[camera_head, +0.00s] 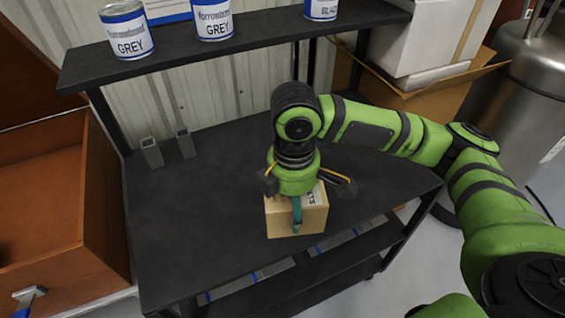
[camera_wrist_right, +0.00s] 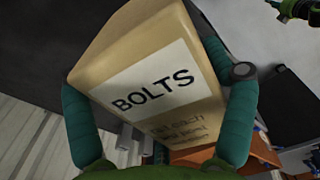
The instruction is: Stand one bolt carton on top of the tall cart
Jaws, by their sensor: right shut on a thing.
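The bolt carton (camera_head: 297,218) is a tan box with a white "BOLTS" label, which shows large in the right wrist view (camera_wrist_right: 158,85). My right gripper (camera_wrist_right: 160,125) is shut on it, with one teal finger along each side. In the head view my right gripper (camera_head: 297,212) points down over the carton. The carton overlaps the front edge of the dark cart's wide surface (camera_head: 190,225). I cannot tell whether it touches that surface or hangs above it. My left gripper is not in view.
A raised shelf (camera_head: 260,38) at the back holds paint cans (camera_head: 127,32). Two small grey holders (camera_head: 151,153) stand at the surface's left. An orange-brown cabinet (camera_head: 85,230) is at left. An open cardboard box (camera_head: 425,88) and a metal tank (camera_head: 515,85) stand at right.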

